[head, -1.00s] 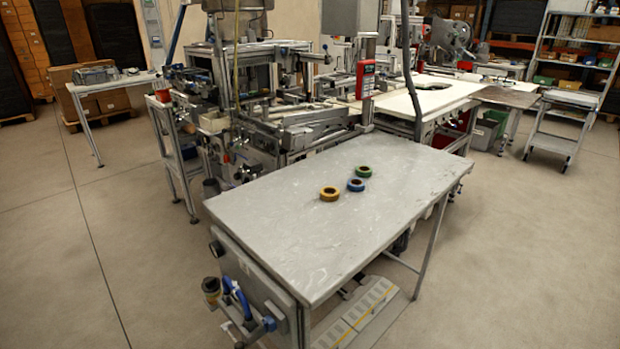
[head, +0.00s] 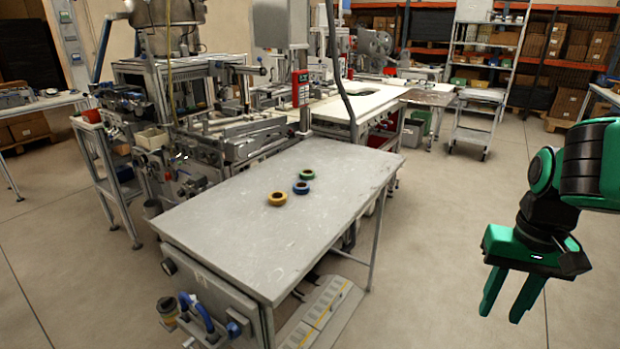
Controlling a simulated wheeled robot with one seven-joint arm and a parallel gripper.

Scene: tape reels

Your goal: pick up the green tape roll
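The green tape roll (head: 307,175) lies flat on the grey table (head: 240,240), behind the other two rolls. A blue tape roll (head: 301,188) lies just in front of it, very close or touching. My gripper (head: 507,312) hangs at the right of the head view, pointing down, well apart from the table and the rolls. Its two green fingers are spread with nothing between them.
Machinery (head: 205,130) stands right behind the table's far left edge. A red-faced control box (head: 301,88) on a post rises behind the rolls. A trolley shelf (head: 478,115) stands farther back. The rest of the tabletop is bare, and the floor right of the table is clear.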

